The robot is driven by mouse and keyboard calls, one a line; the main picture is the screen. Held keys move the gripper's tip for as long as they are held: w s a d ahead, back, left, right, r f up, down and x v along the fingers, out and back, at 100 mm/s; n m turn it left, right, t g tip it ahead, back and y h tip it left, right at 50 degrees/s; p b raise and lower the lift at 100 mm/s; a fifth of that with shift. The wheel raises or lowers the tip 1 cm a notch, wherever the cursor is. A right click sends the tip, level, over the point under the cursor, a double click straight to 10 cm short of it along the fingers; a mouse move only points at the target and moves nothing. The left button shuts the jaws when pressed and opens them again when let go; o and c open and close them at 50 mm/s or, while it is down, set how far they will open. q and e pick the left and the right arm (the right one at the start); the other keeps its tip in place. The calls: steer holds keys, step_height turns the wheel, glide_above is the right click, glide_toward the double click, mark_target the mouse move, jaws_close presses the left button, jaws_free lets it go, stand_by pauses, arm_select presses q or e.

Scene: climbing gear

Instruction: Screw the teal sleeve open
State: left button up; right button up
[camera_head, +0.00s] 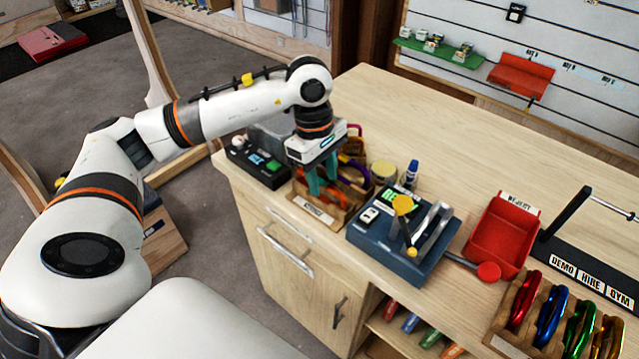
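My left gripper (322,182) points down over a wooden tray (318,212) at the back left of the counter. Its two teal-coloured fingers stand apart, with a gap between them, and reach down among the gear. In the tray are carabiners, an orange one (345,192) and a purple one (354,166) among them, partly hidden by the gripper. I cannot make out a teal sleeve apart from the teal fingers. My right gripper is not in view.
Right of the tray stands a dark blue device (385,245) with a metal bracket and yellow knobs. Beyond are a red reject bin (500,238) and a rack of coloured carabiners (550,318). A black box (258,168) sits left. The counter's back is clear.

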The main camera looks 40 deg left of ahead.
arm_select(q)
steer(key=shift+s+r+b, duration=0.2)
steer(key=shift+s+b, duration=0.1)
steer(key=shift+s, duration=0.5)
stand_by(0.4)
steer(key=shift+f, duration=0.15)
steer(key=shift+f+b, duration=1.35)
steer(key=shift+w, duration=0.1)
steer(key=shift+w, duration=0.65)
steer(key=shift+r, duration=0.2)
steer(key=shift+r+p, duration=0.75)
steer(key=shift+r, duration=0.55)
